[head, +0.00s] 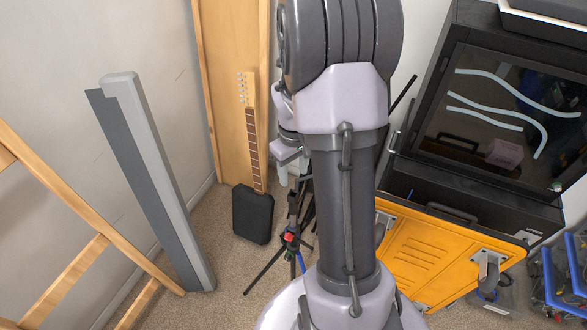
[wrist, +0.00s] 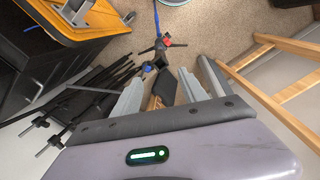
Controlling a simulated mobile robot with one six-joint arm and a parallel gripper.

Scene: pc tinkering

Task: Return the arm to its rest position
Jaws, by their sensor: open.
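My arm (head: 345,190) rises through the middle of the head view and hides much of what is behind it. My gripper (head: 292,172) is partly hidden behind the arm, at its left side, with the fingers pointing down. In the wrist view my gripper (wrist: 161,78) has its two pale fingers apart. I see nothing held between them; the floor, the black guitar body and part of a stand show beyond.
A guitar (head: 252,215) leans at the wooden door, beside a dark tripod stand (head: 290,238). A grey beam (head: 160,180) and a wooden ladder (head: 70,280) stand left. A yellow cart (head: 425,258) and black cabinet (head: 480,190) stand right. Some carpet is clear.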

